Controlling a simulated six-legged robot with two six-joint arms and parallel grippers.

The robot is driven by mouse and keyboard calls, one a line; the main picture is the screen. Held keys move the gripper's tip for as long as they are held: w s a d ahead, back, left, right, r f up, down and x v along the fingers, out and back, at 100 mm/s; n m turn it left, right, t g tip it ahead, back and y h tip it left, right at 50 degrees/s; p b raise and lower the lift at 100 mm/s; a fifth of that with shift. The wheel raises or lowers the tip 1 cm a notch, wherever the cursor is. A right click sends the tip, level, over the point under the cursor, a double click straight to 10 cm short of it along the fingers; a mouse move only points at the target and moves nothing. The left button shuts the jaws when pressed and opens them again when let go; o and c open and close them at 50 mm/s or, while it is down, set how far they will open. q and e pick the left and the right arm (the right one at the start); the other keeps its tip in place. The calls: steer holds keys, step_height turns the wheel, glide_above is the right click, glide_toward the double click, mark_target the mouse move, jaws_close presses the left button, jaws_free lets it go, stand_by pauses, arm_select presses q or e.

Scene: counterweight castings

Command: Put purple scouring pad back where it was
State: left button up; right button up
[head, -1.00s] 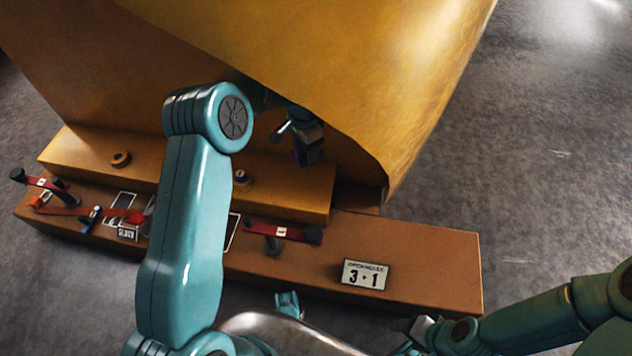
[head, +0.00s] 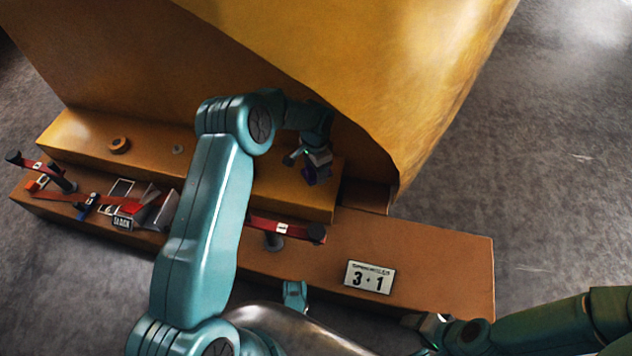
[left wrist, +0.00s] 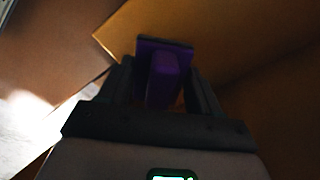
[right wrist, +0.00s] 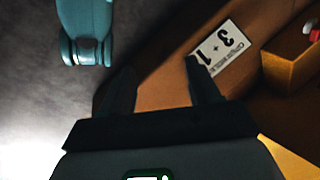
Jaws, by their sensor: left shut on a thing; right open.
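The purple scouring pad (left wrist: 165,72) is between the fingers of my left gripper (left wrist: 165,90) in the left wrist view, with a darker flat part at its far end. In the head view the pad (head: 309,175) shows as a small purple patch at my left gripper (head: 312,160), over the right part of the raised step under the yellow casting. Whether it touches the step I cannot tell. My right gripper (right wrist: 160,90) is open and empty, over the front edge of the lower ledge; in the head view it is at the bottom right (head: 425,325).
The lower ledge (head: 430,250) holds a "3 + 1" sign (head: 369,278), a red-barred item (head: 285,230), and a cluster of cards and red straps at left. A brown ring (head: 119,145) and a grey disc (head: 178,149) sit on the step. The yellow casting (head: 380,80) overhangs behind.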

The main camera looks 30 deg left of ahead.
arm_select(q)
steer(key=shift+w+f+b, duration=0.1)
steer(key=shift+f+b, duration=0.75)
steer(key=shift+f, duration=1.7)
arm_select(e)
steer(key=shift+w+d+f+t, duration=0.1)
steer(key=shift+w+f+t, duration=0.05)
steer(key=shift+w+f, duration=0.3)
steer(key=shift+w+d+f+t, duration=0.15)
steer(key=shift+w+f, duration=0.1)
steer(key=shift+f, duration=0.3)
steer(key=shift+a, duration=0.1)
arm_select(q)
steer(key=shift+f, duration=0.2)
steer(key=o, duration=1)
steer(key=shift+r, duration=0.1)
arm_select(e)
steer(key=shift+f, duration=0.1)
arm_select(q)
steer(key=shift+r, duration=0.1)
